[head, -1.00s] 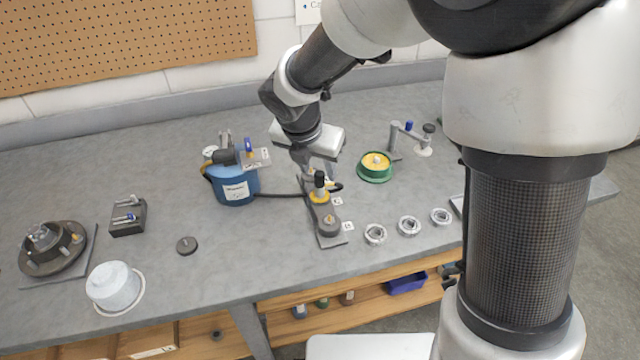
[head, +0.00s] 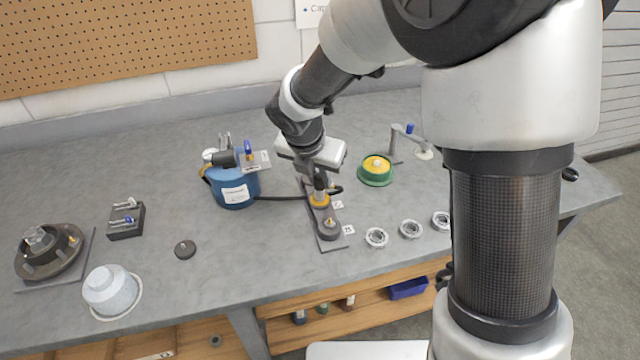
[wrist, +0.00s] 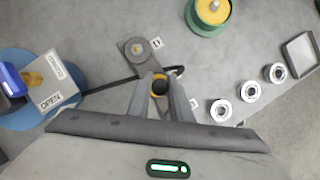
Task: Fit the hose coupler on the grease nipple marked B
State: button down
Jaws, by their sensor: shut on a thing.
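The hose coupler (wrist: 159,87), dark with a yellow-orange ring, is held between the fingers of my gripper (wrist: 160,92). In the head view the coupler (head: 319,192) is upright over the middle of a narrow grey plate (head: 339,245). I cannot tell if it is seated on a nipple or just above one. A nipple on a round grey base (head: 330,226) stands at the plate's near end. Another nipple (wrist: 139,47) shows at the far end, beside a letter tag (wrist: 156,43) I cannot read surely. A black hose (head: 280,198) runs to the coupler from a blue can (head: 236,190).
A green and yellow pot (head: 376,172) stands right of my gripper. Several metal rings (head: 376,237) lie at the front right. A small stand (head: 397,143) is behind. The bench is clear between the can and a dark disc (head: 185,249).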

notch_tip(320, 180, up, 10)
jog(key=p, duration=0.3)
jog(key=shift+r+p, duration=1.6)
jog(key=shift+p, duration=0.3)
jog(key=shift+s, duration=0.1)
jog(key=s+f, duration=0.2)
jog(key=f, duration=0.1)
jog(key=s+d+f+b, duration=0.1)
jog(key=s+f, duration=0.2)
jog(key=f, duration=0.1)
jog(key=s+d+f+b, duration=0.1)
jog(key=s+f, duration=0.1)
jog(key=f, duration=0.1)
jog(key=shift+s+d+f, duration=0.15)
jog(key=shift+s+f, duration=0.1)
jog(key=shift+s, duration=0.05)
jog(key=shift+f, duration=0.35)
jog(key=shift+f+b, duration=0.45)
jog(key=shift+f, duration=0.45)
dwell(1.6)
